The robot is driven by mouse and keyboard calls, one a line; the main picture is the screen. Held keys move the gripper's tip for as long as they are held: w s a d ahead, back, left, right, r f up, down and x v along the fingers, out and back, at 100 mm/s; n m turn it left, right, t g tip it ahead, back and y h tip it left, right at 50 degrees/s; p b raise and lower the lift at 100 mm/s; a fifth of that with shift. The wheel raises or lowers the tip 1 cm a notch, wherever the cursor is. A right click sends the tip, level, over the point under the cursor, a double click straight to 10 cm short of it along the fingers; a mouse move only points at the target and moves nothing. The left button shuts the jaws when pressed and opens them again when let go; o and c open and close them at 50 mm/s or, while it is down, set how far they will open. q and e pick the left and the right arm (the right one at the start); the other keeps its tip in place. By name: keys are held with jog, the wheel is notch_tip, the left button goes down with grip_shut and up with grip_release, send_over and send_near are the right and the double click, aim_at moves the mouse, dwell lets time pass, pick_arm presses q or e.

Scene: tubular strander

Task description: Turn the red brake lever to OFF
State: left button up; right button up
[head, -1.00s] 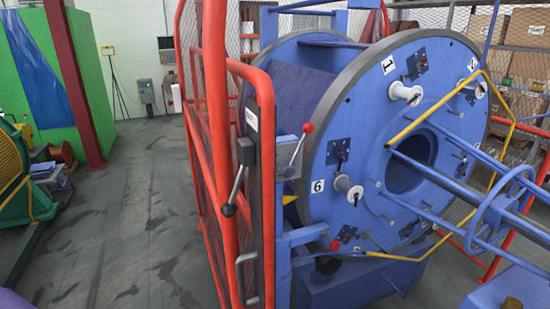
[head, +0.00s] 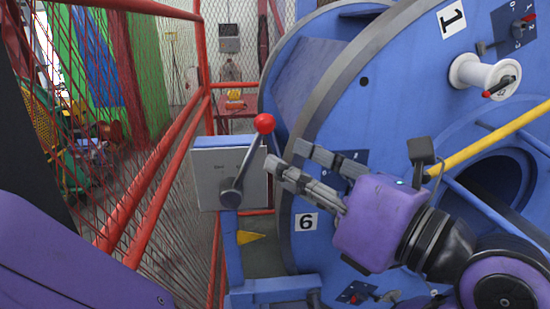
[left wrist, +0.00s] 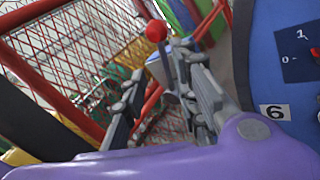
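The red brake lever has a red ball knob (head: 264,123) and a grey shaft. It tilts up and to the right from its pivot on a grey box (head: 204,176); the box's lettering is too small to read. My left gripper (head: 286,156) is just right of the lever, its fingers apart and pointing at the shaft below the knob. In the left wrist view the knob (left wrist: 156,31) shows ahead, beyond the open fingers (left wrist: 160,72), nearer the right finger. I see no grip on the lever. My right gripper is not in view.
The large blue drum disc (head: 385,110) with white spools (head: 485,75) stands close behind and right of my left gripper. A red mesh fence (head: 140,190) runs along the left. A yellow bar (head: 490,138) crosses at the right.

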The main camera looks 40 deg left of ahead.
aim_at(255, 151)
pick_arm(q)
jog(key=a, duration=0.2)
jog(key=a+p, duration=0.1)
jog(key=a, duration=0.4)
jog(key=shift+w+a+f, duration=0.15)
jog(key=shift+w+a, duration=0.15)
jog(key=shift+a, duration=0.05)
grip_shut()
